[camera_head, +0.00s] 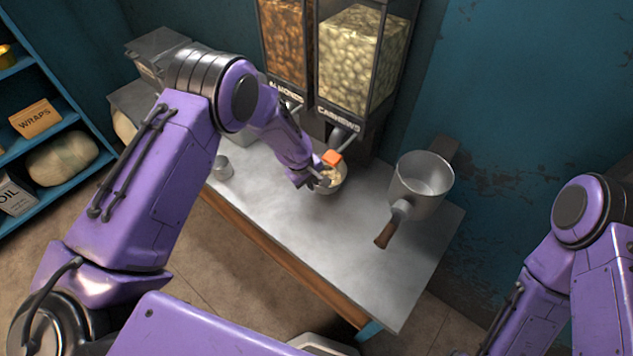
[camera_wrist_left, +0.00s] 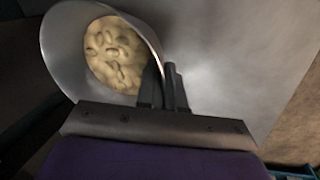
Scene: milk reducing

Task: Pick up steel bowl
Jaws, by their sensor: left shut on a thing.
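The steel bowl (camera_head: 338,187) is under the cashew dispenser at the back of the metal table, with pale nuts inside. In the left wrist view the bowl (camera_wrist_left: 62,52) fills the upper left, and the cashews (camera_wrist_left: 113,52) lie in it. My left gripper (camera_head: 322,183) is at the bowl's left side. In the left wrist view its two dark fingers (camera_wrist_left: 164,86) are close together on the bowl's near right rim. I cannot tell whether the bowl touches the table. My right arm shows at the right edge; its gripper is out of view.
A saucepan (camera_head: 422,180) with a wooden handle stands on the table (camera_head: 300,235) to the right. A small metal cup (camera_head: 222,168) is at the left. Almond (camera_head: 284,45) and cashew (camera_head: 352,60) dispensers stand behind. The table's front middle is clear.

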